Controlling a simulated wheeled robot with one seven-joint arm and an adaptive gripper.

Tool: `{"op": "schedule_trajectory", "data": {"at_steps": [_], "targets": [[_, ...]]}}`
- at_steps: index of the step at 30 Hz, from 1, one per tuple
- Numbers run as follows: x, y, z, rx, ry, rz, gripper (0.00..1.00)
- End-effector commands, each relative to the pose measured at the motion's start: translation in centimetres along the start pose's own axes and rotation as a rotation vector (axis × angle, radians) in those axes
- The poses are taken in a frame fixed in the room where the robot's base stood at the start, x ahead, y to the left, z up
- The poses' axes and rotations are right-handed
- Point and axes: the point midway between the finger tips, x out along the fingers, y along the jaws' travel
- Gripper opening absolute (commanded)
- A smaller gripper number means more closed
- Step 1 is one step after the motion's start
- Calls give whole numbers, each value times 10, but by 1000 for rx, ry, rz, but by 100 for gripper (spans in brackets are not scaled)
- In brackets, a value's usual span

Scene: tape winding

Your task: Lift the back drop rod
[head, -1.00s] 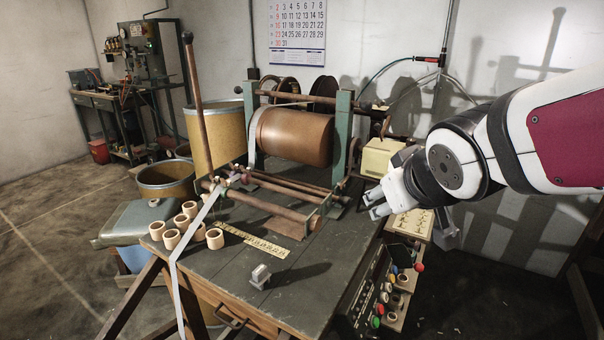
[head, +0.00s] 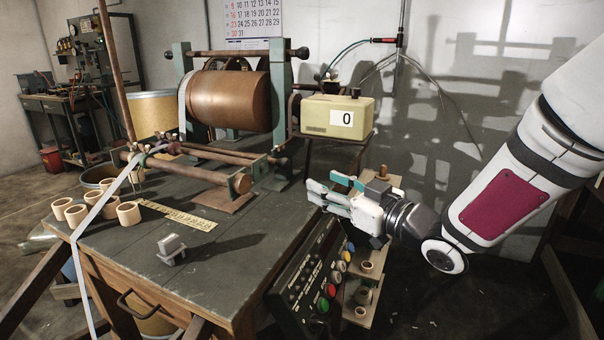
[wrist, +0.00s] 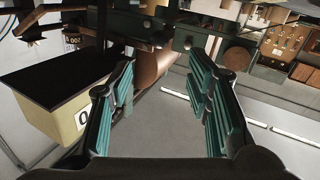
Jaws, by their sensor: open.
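The winding machine carries several rods. In the head view a top rod (head: 240,53) with black knob ends spans the two green posts at the back. Lower down, a rear rod (head: 222,153) and a front rod (head: 190,171) lie near the tabletop. I cannot tell for certain which is the back drop rod. My gripper (head: 328,192), with teal-padded fingers, is open and empty, right of the table and below the yellow counter box. It points left towards the machine, apart from every rod. In the wrist view the open fingers (wrist: 165,78) have nothing between them.
The yellow counter box (head: 338,117) reads 0 and stands close above my gripper. A button panel (head: 318,280) is on the table's right side. The brown drum (head: 230,100), white tape (head: 103,207) and several tape rolls (head: 128,212) are further left. The table's front right is clear.

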Motion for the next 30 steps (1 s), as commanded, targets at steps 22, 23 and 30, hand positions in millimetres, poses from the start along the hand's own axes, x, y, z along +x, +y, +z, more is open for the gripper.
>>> {"op": "schedule_trajectory", "data": {"at_steps": [22, 23, 30], "targets": [[123, 0, 0, -1, -1, 1, 45], [125, 0, 0, -1, -1, 1, 45], [134, 0, -1, -1, -2, 2, 45]]}}
